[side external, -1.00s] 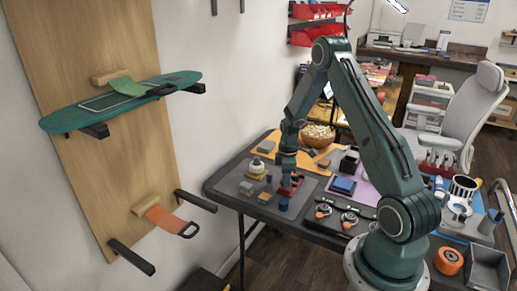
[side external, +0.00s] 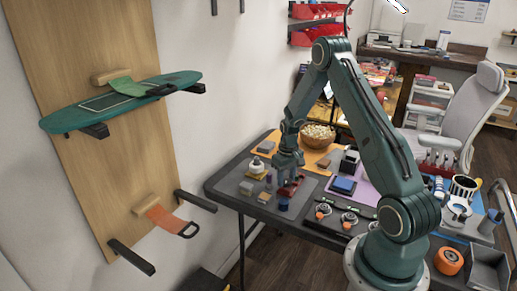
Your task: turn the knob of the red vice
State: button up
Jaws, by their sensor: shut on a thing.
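The red vice (side external: 291,188) is a small red piece on the dark grey mat near the table's left part. A small blue-purple cylinder (side external: 283,204) is at its front side; I cannot tell whether it is the vice's knob. My gripper (side external: 286,180) points down at the vice, at its left side, and hides part of it. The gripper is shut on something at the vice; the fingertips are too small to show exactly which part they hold.
A white bottle (side external: 257,166) and small blocks (side external: 246,188) stand left of the vice. A bowl (side external: 318,135) is behind. A blue box (side external: 343,186) lies to the right. A green skateboard deck (side external: 120,101) is on the wall rack.

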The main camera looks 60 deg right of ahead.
jog(key=m, duration=0.4)
jog(key=shift+m, duration=0.3)
jog(key=m, duration=1)
jog(key=shift+m, duration=0.4)
jog(key=m, duration=0.5)
jog(key=o, duration=1)
jog(key=shift+c, duration=0.2)
jog(key=shift+r, duration=0.15)
